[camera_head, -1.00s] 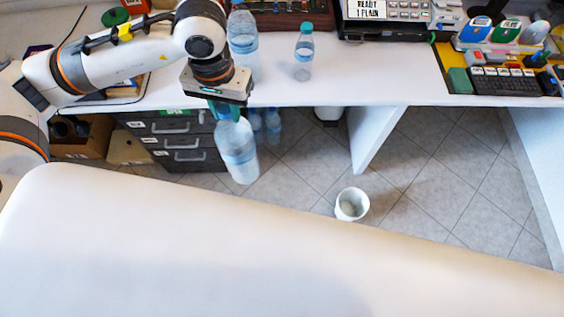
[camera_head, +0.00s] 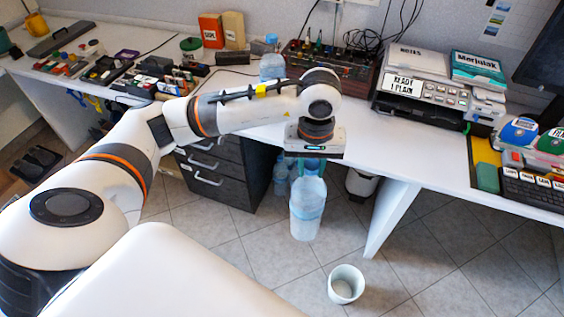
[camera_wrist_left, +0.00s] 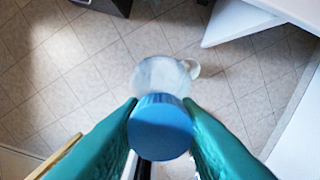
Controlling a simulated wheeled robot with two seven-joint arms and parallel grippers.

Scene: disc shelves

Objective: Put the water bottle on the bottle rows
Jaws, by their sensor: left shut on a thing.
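My left gripper (camera_head: 309,168) is shut on a large clear water bottle (camera_head: 307,210), gripping it near the top. The bottle hangs upright in front of the desk edge, above the tiled floor. The left wrist view shows the blue cap (camera_wrist_left: 160,126) between the two green fingers, with the clear bottle body (camera_wrist_left: 160,74) beyond. Several similar bottles (camera_head: 281,178) stand on the floor under the desk, beside the drawers, partly hidden by the held bottle. Another large bottle (camera_head: 272,67) stands on the desk behind my left arm. My right gripper is out of view.
A dark drawer unit (camera_head: 222,172) stands under the desk, left of the floor bottles. A white bin (camera_head: 346,284) stands on the open floor. A white desk leg (camera_head: 391,217) comes down at the right. The desk (camera_head: 420,160) carries a printer (camera_head: 420,92) and other items.

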